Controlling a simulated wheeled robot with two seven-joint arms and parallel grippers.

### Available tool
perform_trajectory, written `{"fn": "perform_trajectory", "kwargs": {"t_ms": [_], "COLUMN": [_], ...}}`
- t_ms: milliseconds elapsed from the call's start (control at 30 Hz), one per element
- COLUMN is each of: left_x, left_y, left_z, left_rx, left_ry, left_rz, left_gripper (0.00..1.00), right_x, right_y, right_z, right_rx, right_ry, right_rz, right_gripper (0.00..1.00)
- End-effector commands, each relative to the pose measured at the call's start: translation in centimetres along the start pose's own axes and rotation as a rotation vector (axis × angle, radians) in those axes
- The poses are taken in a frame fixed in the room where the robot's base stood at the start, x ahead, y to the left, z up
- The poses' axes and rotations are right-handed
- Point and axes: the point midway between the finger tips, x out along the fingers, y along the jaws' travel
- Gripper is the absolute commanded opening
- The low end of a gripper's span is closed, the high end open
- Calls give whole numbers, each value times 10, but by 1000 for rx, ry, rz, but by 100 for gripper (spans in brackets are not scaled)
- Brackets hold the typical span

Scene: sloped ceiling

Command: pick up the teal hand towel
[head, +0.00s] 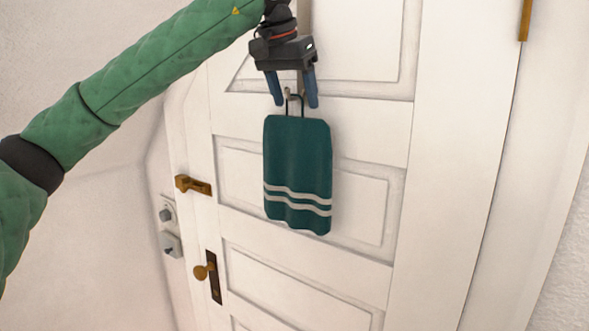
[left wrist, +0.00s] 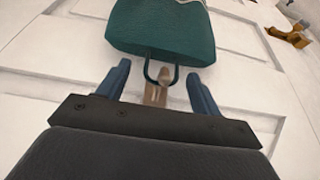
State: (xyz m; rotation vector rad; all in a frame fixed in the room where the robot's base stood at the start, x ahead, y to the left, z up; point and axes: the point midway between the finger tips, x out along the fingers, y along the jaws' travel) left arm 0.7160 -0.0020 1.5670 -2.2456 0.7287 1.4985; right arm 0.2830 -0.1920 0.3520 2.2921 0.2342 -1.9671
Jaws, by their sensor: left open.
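The teal hand towel (head: 297,165) with white stripes near its lower edge hangs by a dark loop from a hook (head: 289,94) on a white panelled door. My left gripper (head: 292,103) points down at the loop from above, with its blue fingers apart on either side of the loop and hook. In the left wrist view, the towel (left wrist: 160,35) is beyond the fingertips, and the loop and the hook (left wrist: 155,95) lie between the open fingers (left wrist: 157,75). I cannot tell whether a finger touches the loop. My right gripper is not in view.
The white door (head: 375,120) fills the middle behind the towel. A brass latch (head: 193,186) and a brass knob (head: 203,271) stick out at its left side. Wall switches (head: 169,228) are on the left wall. A brass hinge (head: 525,20) is at the upper right.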

Motion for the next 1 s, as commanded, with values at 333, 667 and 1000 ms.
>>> {"fn": "perform_trajectory", "kwargs": {"t_ms": [333, 667, 1000], "left_x": [8, 8, 7], "left_y": [0, 0, 0], "left_z": [0, 0, 1], "left_rx": [0, 0, 0], "left_ry": [0, 0, 0], "left_rz": [1, 1, 0], "left_gripper": [65, 10, 0], "right_x": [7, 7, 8], "right_y": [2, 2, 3], "right_z": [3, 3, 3], "right_rx": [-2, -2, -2], "right_ry": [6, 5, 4], "right_rz": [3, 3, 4], "right_gripper": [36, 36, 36]}}
